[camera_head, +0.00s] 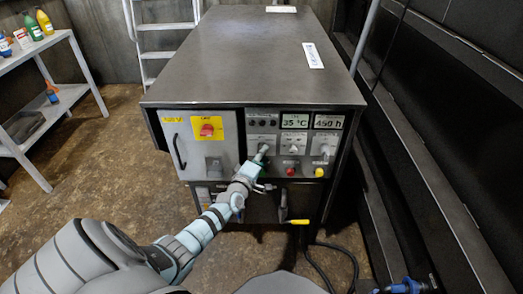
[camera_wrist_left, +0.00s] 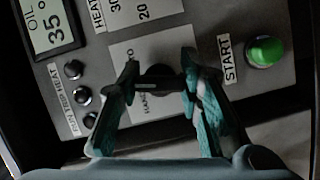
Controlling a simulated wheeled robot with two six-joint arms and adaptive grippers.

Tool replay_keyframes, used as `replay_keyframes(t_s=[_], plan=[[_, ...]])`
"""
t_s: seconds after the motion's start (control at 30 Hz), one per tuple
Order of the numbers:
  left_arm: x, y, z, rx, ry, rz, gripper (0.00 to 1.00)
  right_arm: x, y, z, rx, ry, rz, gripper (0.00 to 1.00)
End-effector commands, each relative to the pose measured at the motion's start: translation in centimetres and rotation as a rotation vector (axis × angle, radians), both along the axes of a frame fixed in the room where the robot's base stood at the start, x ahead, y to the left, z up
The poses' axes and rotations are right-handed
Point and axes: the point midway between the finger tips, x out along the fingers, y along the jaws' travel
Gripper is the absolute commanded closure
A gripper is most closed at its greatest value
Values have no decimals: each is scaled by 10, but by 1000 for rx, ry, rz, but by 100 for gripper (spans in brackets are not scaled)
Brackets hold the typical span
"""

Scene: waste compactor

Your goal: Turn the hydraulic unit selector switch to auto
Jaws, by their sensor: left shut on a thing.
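The hydraulic unit selector switch (camera_wrist_left: 160,79) is a dark round knob on a light plate in the left wrist view. The plate carries "HAND" on one side and a partly covered label ending in "TO". My left gripper (camera_head: 261,156) reaches the front panel of the hydraulic unit (camera_head: 250,75) in the head view and hides the switch there. In the left wrist view its two teal fingers (camera_wrist_left: 163,85) are shut on the knob, one on each side. The pointer's exact angle is hard to read.
A green START button (camera_wrist_left: 265,51) and an oil temperature display (camera_wrist_left: 50,28) flank the switch. A red emergency knob (camera_head: 207,130) on yellow is to the left. A shelf (camera_head: 60,95) stands at left, a ladder (camera_head: 165,27) behind, and a dark wall runs close at right.

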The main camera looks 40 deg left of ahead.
Motion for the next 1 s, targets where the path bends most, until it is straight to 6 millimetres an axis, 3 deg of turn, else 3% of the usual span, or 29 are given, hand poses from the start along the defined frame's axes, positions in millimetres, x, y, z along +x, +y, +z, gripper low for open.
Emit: replay_keyframes(t_s=[0.1, 0.5, 1.0], plan=[[0, 0, 7, 76, 62, 0, 95, -5, 4, 24, 8, 6, -9, 64], [0, 0, 4, 325, 251, -1, 95, -15, 25, 69, 38, 23, -27, 64], [0, 0, 0, 439, 335, -1, 95, -13, 17, 85, 28, 19, -24, 64]])
